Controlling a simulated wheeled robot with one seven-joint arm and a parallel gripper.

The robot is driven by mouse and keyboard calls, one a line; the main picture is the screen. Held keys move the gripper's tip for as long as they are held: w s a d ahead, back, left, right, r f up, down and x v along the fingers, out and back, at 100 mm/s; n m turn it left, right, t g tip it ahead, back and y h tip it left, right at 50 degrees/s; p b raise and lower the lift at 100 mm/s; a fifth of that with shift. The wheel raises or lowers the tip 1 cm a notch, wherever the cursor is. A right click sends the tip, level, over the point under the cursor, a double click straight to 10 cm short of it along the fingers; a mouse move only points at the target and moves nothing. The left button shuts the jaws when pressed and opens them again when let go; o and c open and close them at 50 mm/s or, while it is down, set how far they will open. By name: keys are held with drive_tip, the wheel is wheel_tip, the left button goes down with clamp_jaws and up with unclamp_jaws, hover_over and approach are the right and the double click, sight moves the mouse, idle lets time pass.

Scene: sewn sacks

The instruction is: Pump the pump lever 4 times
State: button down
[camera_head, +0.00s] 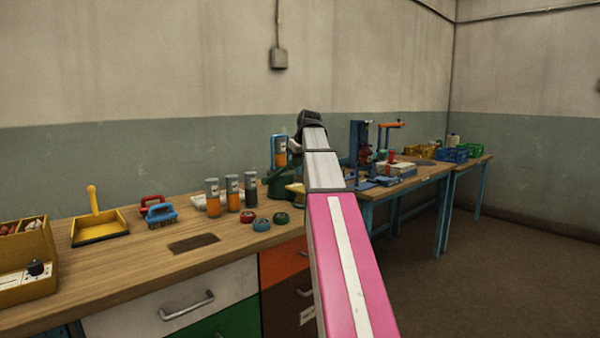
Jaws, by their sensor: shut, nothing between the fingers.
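My pink and white arm reaches forward over the bench and ends in a dark joint at the top; my gripper and its fingers cannot be seen behind it. A dark green device (276,188) with a blue upright frame (276,136) stands on the bench just left of the arm's far end, partly hidden by it. On the farther table, a blue stand (355,145) has an orange horizontal bar (390,125) beside it. I cannot tell for sure which of these carries the pump lever, or whether my gripper touches anything.
The wooden bench (110,270) holds a yellow dustpan (98,226), brushes (160,213), several orange-and-grey canisters (232,193) and small round tins (261,224). A tool box (25,262) is at the left edge. Blue and yellow crates (452,155) stand far right. The floor at right is clear.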

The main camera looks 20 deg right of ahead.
drive_tip(key=v, duration=0.9)
drive_tip(key=shift+s+d+r, duration=0.15)
drive_tip(key=shift+s+r, duration=0.05)
drive_tip(key=shift+s, duration=0.1)
